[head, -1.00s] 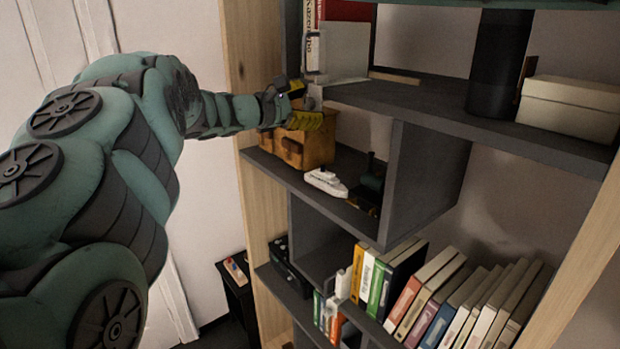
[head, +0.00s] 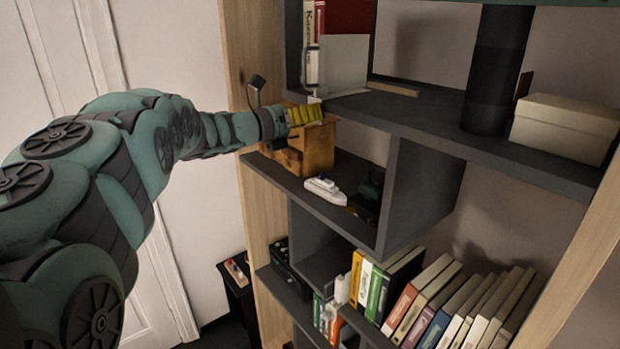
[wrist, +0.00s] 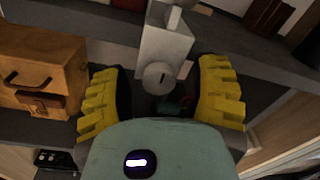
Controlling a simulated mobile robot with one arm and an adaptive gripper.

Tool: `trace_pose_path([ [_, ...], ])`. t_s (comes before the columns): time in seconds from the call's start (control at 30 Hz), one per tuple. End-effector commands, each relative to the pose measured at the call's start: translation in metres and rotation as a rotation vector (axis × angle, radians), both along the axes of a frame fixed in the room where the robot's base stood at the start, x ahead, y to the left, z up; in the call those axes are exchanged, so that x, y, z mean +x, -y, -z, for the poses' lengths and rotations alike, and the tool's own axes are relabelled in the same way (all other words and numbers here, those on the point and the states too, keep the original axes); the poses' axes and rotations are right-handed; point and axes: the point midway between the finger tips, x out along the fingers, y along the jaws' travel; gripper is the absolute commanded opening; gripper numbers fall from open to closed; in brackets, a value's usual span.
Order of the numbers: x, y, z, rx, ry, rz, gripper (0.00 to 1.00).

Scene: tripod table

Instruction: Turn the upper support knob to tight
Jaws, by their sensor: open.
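A pale grey round knob (wrist: 158,76) with a short dark mark on its face sits on the end of a pale grey block (wrist: 165,47) in the wrist view. The mark runs close to upright in that picture. My gripper (wrist: 160,100) is open, with one yellow finger on each side of the knob and a gap on both sides. No contact with the knob shows. In the head view my gripper (head: 306,111) is at the upper shelf's left end, in front of the wooden drawer box, and the knob cannot be made out there.
The wooden drawer box (head: 312,150) stands close beside and below my gripper; it also shows in the wrist view (wrist: 40,72). A white toy boat (head: 325,190) is on the same shelf. The upper shelf (head: 440,120) carries a white box (head: 565,128). Books fill the lower shelf.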

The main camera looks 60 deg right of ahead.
Motion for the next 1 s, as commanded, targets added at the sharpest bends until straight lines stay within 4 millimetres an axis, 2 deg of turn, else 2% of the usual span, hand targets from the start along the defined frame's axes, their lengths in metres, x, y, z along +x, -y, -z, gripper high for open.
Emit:
trace_pose_path([
  [0.27,0.004,-0.004,0.003,0.025,-0.067,-0.004,0.61],
  [0.67,0.011,-0.025,0.002,0.021,-0.066,-0.004,0.61],
  [1.0,0.028,-0.073,-0.004,0.021,-0.067,-0.003,0.61],
])
